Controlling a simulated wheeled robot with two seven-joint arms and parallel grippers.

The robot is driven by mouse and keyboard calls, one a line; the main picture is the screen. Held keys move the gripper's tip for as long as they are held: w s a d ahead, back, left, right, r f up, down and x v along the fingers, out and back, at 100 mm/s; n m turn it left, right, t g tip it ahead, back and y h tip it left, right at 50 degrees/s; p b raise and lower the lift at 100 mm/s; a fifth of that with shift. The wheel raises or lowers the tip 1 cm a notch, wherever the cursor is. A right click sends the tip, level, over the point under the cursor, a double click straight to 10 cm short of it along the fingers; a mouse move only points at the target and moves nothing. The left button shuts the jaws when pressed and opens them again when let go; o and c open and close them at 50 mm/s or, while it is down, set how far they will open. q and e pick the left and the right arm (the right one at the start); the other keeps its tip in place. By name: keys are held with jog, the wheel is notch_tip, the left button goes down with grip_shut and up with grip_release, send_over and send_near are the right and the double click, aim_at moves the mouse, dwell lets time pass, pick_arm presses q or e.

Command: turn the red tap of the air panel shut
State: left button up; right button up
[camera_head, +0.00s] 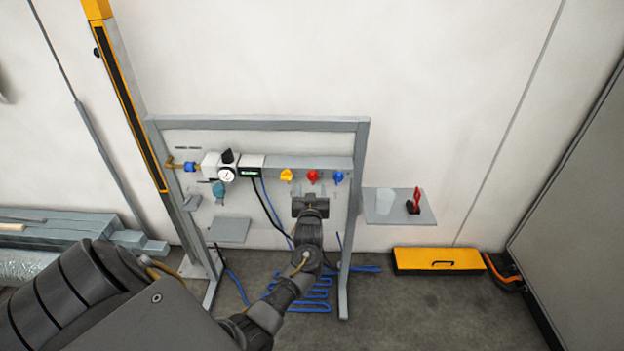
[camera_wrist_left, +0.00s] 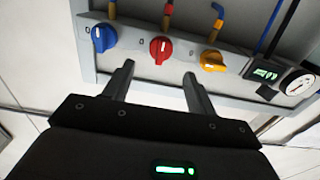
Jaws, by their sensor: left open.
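The red tap (camera_head: 312,177) sits between the yellow tap (camera_head: 287,175) and the blue tap (camera_head: 338,178) on the grey rail of the air panel (camera_head: 260,125). In the left wrist view the red tap (camera_wrist_left: 160,50) shows a white mark running roughly up and down. My left gripper (camera_wrist_left: 159,72) is open and empty, its two fingers pointing toward the red tap. The tap appears between and beyond the fingertips, apart from them. In the head view my left gripper (camera_head: 311,194) is just below the red tap, its fingers mostly hidden. My right gripper is out of view.
A gauge (camera_head: 227,174) and a small display (camera_head: 250,172) are left of the taps. A shelf (camera_head: 398,206) with a red-handled item (camera_head: 414,201) stands to the right. A yellow box (camera_head: 438,261) and blue hose (camera_head: 318,295) lie on the floor.

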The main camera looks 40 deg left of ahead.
aim_at(312, 178)
pick_arm(q)
jog(key=x, duration=0.5)
jog(key=shift+w+a, duration=0.2)
jog(key=shift+w, duration=0.05)
jog(key=shift+c, duration=0.5)
jog(key=c, duration=0.9)
jog(key=shift+f, duration=0.1)
